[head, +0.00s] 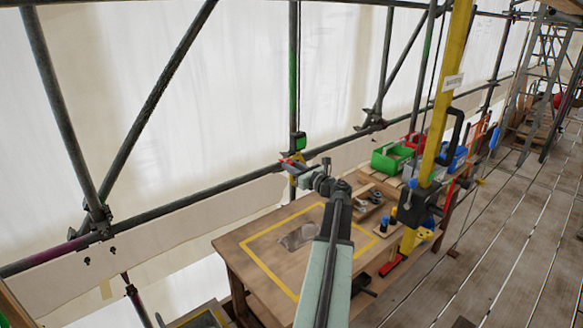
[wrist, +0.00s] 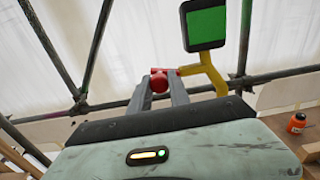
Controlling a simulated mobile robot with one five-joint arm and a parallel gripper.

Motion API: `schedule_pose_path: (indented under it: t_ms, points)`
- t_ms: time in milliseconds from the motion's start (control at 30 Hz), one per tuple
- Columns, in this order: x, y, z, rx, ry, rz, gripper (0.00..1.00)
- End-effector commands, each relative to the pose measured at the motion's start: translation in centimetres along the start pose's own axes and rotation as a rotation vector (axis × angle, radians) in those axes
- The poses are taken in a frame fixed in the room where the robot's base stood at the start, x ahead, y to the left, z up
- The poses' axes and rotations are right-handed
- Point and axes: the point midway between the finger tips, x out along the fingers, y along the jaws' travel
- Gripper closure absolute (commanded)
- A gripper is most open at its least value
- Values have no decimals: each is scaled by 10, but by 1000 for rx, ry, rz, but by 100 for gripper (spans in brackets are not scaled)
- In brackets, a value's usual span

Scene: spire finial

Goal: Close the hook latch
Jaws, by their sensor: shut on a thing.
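My gripper (wrist: 160,90) is shut on a round red knob (wrist: 159,81), which sits between the two grey fingertips in the wrist view. A short red piece reaches right from the knob to a bent yellow arm (wrist: 208,72). A dark-framed green panel (wrist: 206,24) stands above the yellow arm. In the head view my gripper (head: 292,168) is at the scaffold rail, with the green panel (head: 300,142) just above it and some red at the fingertips. I cannot make out a separate hook or its catch; the fingers may hide it.
A wooden table (head: 238,245) with a yellow outlined square stands below my arm. Scaffold tubes (head: 165,75) cross in front of white sheeting. Plank flooring (head: 490,230) is clear at right.

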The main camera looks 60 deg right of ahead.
Motion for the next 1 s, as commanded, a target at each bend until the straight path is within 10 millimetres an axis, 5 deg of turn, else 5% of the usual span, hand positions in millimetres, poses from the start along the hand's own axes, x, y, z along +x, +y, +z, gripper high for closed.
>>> schedule_pose_path:
  t_ms: [367, 1000]
  points:
    - [0, 1, -8, -149, 0, 0, 100]
    - [1, -4, -30, -741, 0, 1, 100]
